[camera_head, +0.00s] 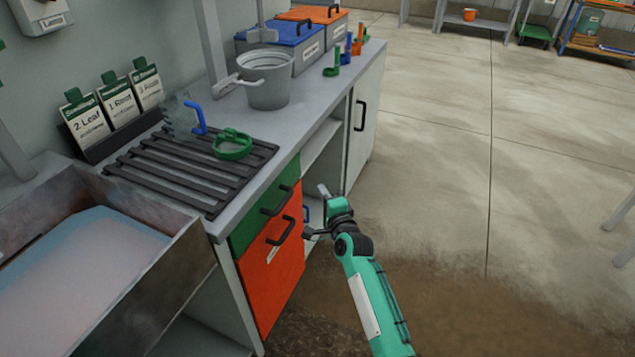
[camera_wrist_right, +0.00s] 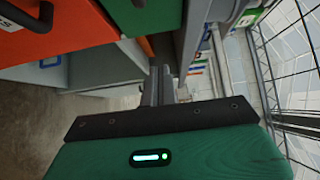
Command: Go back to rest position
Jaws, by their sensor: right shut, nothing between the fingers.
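My right gripper (camera_head: 323,190) is beside the front of the bench, just right of the green drawer (camera_head: 262,218) and the orange drawer (camera_head: 272,272). Its fingers (camera_wrist_right: 160,88) are together in the right wrist view, with nothing between them. It looks apart from the drawer handles, but the exact gap is hard to tell. My right forearm reaches in from the lower right. My left gripper is not in view.
The bench top (camera_head: 290,125) holds a black slatted rack (camera_head: 190,165), a green ring (camera_head: 232,144), a grey bucket (camera_head: 265,80) and lidded bins. A metal basin (camera_head: 150,290) is at lower left. The floor (camera_head: 500,140) to the right is clear.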

